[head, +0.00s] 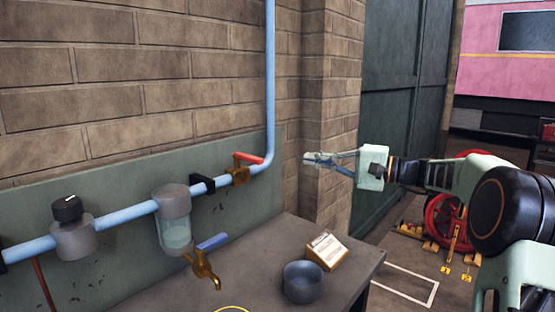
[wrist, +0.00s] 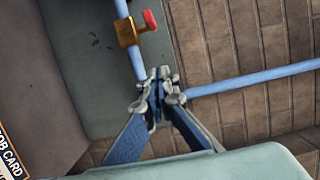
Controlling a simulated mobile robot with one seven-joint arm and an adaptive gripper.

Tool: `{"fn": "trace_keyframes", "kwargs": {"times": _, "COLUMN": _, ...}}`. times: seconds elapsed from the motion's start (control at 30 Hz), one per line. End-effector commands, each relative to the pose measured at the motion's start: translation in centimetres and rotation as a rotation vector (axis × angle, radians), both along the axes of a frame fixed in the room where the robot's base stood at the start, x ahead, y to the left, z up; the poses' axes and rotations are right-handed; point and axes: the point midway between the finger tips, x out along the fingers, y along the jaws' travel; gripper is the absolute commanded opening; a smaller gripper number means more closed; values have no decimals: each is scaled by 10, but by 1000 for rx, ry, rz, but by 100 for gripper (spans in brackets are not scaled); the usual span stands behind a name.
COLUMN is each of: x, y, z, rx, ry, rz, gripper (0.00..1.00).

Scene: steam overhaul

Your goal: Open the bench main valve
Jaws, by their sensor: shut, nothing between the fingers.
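The main valve (head: 240,175) is a brass body on the light blue pipe along the wall, just left of the pipe's upward bend. Its red lever handle (head: 250,158) seems to stick out from the wall, across the pipe. In the wrist view the brass valve body (wrist: 126,32) is at the top, with the rounded end of the red handle (wrist: 150,20) beside it. My gripper (head: 308,157) is shut and empty, in the air to the right of the handle and apart from it. Its closed fingertips show in the middle of the wrist view (wrist: 158,88).
The pipe (head: 270,80) rises along the brick wall. A filter bowl (head: 174,215), a brass tap with a blue lever (head: 205,270) and a black-knobbed regulator (head: 73,228) sit further left. The bench (head: 250,275) holds a dark round pot (head: 302,283) and a job card stand (head: 326,250).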

Motion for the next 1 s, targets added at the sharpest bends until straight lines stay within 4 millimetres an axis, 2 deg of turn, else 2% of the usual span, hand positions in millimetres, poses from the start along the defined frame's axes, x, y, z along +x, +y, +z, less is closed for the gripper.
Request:
{"fn": "trace_keyframes", "kwargs": {"times": 0.17, "x": 7, "y": 19, "z": 0, "rx": 0, "ry": 0, "rz": 4, "gripper": 0}}
{"fn": "trace_keyframes", "kwargs": {"times": 0.57, "x": 37, "y": 97, "z": 0, "rx": 0, "ry": 1, "rz": 4, "gripper": 0}}
{"fn": "trace_keyframes", "kwargs": {"times": 0.8, "x": 14, "y": 110, "z": 0, "rx": -1, "ry": 0, "rz": 0, "gripper": 0}}
{"fn": "trace_keyframes", "kwargs": {"times": 1.0, "x": 6, "y": 115, "z": 0, "rx": -1, "ry": 1, "rz": 0, "gripper": 0}}
